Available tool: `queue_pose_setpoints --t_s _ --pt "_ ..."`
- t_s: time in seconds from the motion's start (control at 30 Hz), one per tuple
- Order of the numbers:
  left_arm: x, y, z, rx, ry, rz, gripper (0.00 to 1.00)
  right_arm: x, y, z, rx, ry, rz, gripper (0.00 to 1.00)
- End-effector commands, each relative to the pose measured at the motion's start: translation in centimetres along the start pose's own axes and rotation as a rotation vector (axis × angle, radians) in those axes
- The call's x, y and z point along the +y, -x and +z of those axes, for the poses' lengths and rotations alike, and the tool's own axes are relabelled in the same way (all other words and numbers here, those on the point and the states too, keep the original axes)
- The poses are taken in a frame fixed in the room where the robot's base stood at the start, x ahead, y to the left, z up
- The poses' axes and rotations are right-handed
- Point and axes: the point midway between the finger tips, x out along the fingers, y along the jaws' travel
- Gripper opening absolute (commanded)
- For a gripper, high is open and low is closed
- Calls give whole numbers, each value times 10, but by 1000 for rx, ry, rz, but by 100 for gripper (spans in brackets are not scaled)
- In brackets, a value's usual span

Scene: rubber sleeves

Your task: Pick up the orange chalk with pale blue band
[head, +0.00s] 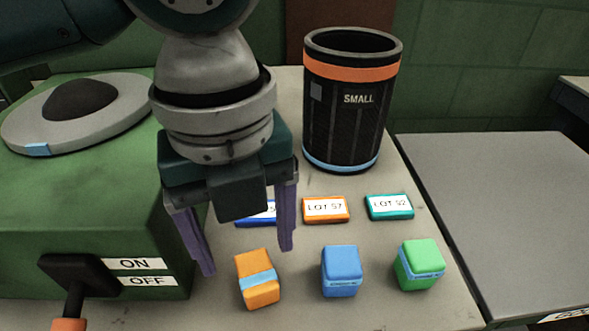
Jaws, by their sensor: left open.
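The orange chalk with pale blue band (256,289) lies on the table, a short orange block with the band across its middle. My left gripper (246,262) points down above and slightly behind it. Its two purple fingers are spread wide, with nothing between them that I can see. The fingertips look apart from the chalk; their exact height over the table is hard to tell. My right gripper does not show.
A blue block (340,281) and a green block (412,271) stand right of the chalk. Behind are an orange label (326,208), a teal label (389,206) and a partly hidden blue label (262,218). A black bin (347,125) marked SMALL stands behind; a green machine (90,215) with a lever is left.

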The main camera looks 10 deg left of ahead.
Motion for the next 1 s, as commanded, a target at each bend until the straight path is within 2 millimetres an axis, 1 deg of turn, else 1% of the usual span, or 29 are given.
queue_pose_setpoints --t_s 0.2,0.3,0.4,0.57,0.67,1.0 --pt "-2 -36 -4 3 1 3 80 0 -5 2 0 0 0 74" --pt "-2 -46 -4 1 0 1 80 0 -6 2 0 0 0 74" --pt "-3 -49 -4 0 0 0 80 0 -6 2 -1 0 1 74" --pt "-3 -49 -4 0 0 -1 80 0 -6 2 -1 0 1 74" --pt "-3 -49 -4 0 0 -1 71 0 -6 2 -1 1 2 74" --pt "-3 -48 -3 -1 0 -1 33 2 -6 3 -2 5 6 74"
